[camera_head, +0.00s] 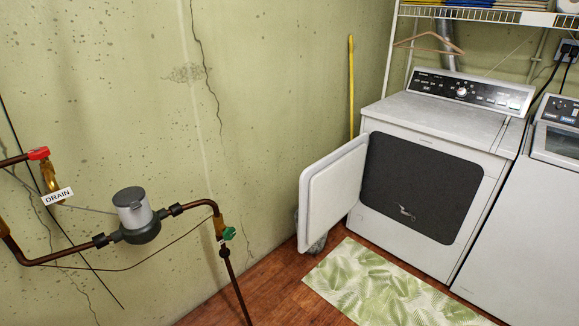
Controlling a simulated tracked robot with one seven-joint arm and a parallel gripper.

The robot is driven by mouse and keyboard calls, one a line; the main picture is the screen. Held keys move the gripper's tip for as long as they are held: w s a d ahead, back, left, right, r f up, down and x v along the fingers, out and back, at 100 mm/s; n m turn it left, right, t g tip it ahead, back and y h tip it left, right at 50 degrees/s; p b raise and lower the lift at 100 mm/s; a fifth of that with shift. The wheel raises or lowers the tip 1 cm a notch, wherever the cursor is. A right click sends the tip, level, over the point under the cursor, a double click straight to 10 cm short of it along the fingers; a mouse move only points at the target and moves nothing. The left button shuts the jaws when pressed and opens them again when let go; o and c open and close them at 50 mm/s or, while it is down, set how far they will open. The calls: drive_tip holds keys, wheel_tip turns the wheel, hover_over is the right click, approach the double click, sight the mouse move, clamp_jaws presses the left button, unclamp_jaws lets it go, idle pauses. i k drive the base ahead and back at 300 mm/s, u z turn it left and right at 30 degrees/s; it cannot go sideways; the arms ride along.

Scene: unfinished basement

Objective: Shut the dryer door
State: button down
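The white dryer (430,122) stands at the right of the head view, against the back wall. Its door (332,192) is open, swung out to the left on the left side of the dark opening (420,185). My gripper is not in view.
A green leaf-patterned mat (375,285) lies on the wooden floor before the dryer. A washer (535,220) stands to the right. Copper pipes with a meter (136,215) run along the left wall. A yellow pole (351,85) leans behind the door. A wire shelf (480,15) hangs above.

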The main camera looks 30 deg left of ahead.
sight(329, 187)
drive_tip(key=u, duration=0.25)
drive_tip(key=k, duration=0.7)
drive_tip(key=u, duration=0.65)
drive_tip(key=i, duration=2)
drive_tip(key=z, duration=0.7)
